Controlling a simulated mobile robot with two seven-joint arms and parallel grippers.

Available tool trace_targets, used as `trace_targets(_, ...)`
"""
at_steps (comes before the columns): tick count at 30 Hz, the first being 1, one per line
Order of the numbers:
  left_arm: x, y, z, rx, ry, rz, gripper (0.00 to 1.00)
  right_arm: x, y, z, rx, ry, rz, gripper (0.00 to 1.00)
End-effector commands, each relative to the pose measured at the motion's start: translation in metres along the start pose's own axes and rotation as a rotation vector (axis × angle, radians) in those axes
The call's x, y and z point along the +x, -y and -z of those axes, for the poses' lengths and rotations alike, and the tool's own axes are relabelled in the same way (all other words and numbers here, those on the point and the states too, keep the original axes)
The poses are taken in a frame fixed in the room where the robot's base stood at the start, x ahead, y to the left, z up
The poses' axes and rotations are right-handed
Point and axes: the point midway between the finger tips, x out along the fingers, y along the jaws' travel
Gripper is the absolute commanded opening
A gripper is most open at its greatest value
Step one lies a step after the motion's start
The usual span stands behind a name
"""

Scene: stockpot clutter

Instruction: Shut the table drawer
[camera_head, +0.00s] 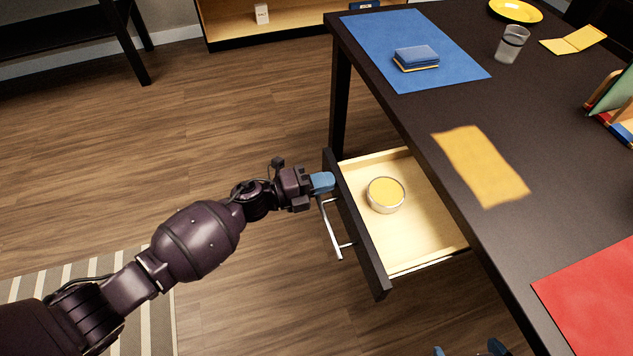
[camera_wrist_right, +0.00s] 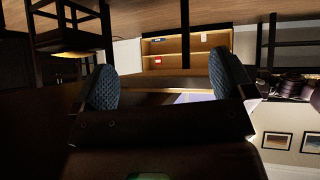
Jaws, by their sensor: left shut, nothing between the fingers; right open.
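The table drawer (camera_head: 420,232) is pulled out from the side of the dark table (camera_head: 415,128). A round tin with a yellow top (camera_head: 386,194) stands inside it. The drawer has a dark front (camera_head: 365,240) and a silver bar handle (camera_head: 331,230). My left gripper (camera_head: 324,182) is shut and empty, with its blue fingertips at the drawer front near the handle's far end. I cannot tell whether they touch it. My right gripper (camera_wrist_right: 163,88) is open and empty in the right wrist view; blue tips (camera_head: 470,349) show at the bottom edge of the head view.
On the table lie a blue mat (camera_head: 380,30) with a blue folded stack (camera_head: 416,57), a yellow cloth (camera_head: 480,165), a red mat (camera_head: 600,300), a glass (camera_head: 511,44) and a yellow plate (camera_head: 515,10).

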Motion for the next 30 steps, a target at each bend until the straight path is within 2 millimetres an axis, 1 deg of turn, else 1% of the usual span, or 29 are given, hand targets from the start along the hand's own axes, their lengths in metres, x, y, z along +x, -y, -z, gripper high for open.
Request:
trace_targets(1,0.011,-0.001,0.001,-0.002,-0.003,0.002,0.00,0.001,0.000,-0.004,-0.002,0.007,0.001,1.00)
trace_targets(5,0.039,-0.002,0.001,-0.003,-0.003,0.002,0.00,0.002,0.001,-0.007,-0.011,0.011,0.001,1.00)
trace_targets(6,0.049,-0.002,0.001,-0.003,-0.004,0.002,0.00,0.002,0.001,-0.007,-0.014,0.009,0.002,1.00)
trace_targets(12,0.098,-0.004,0.002,-0.005,-0.003,0.001,0.00,0.005,0.003,-0.005,-0.032,-0.001,0.005,1.00)
trace_targets(18,0.138,-0.004,0.002,-0.006,-0.003,0.000,0.00,0.009,0.005,-0.001,-0.054,-0.015,0.008,1.00)
trace_targets(21,0.152,-0.004,0.002,-0.005,-0.003,0.000,0.00,0.011,0.006,0.004,-0.064,-0.028,0.010,1.00)
trace_targets(24,0.163,-0.003,0.001,-0.004,-0.001,-0.001,0.00,0.013,0.006,0.006,-0.071,-0.036,0.011,1.00)
trace_targets(30,0.174,-0.001,0.001,-0.001,-0.001,0.000,0.00,0.013,0.006,0.008,-0.078,-0.042,0.011,1.00)
